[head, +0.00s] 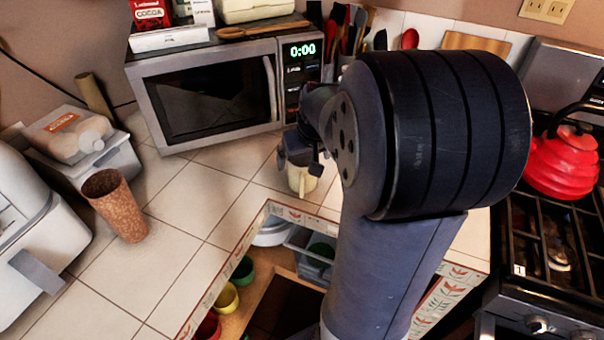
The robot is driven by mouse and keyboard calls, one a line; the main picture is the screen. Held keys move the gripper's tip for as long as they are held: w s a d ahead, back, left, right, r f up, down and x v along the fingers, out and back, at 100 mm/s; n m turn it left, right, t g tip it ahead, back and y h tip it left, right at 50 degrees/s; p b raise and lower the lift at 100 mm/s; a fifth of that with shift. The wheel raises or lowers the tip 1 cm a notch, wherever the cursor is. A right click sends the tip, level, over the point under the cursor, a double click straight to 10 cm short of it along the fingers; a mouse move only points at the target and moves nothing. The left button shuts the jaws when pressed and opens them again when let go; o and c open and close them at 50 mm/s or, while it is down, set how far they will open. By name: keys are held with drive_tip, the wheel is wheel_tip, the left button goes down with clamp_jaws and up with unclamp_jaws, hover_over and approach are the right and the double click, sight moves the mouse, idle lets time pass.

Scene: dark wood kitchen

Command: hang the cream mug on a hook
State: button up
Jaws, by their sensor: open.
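The cream mug (302,182) stands on the tiled counter in front of the microwave's right end, close to the counter's inner edge. My gripper (298,160) is open at the mug's upper part, and its dark fingers overlap the mug's rim in the picture. I cannot tell whether the fingers touch the mug. My large arm link covers the area to the right of the mug. I make out no hook in this view.
A microwave (215,92) stands behind. A green mug (243,270), yellow mug (228,298) and red mug (208,328) show below the counter. A red kettle (562,165) sits on the stove. The counter's middle is clear.

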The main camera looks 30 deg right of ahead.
sight(304, 161)
drive_tip(key=shift+x, duration=1.55)
drive_tip(key=shift+r, duration=0.1)
drive_tip(key=c, duration=1.3)
drive_tip(key=shift+o, duration=0.2)
wheel_tip(304, 161, up, 10)
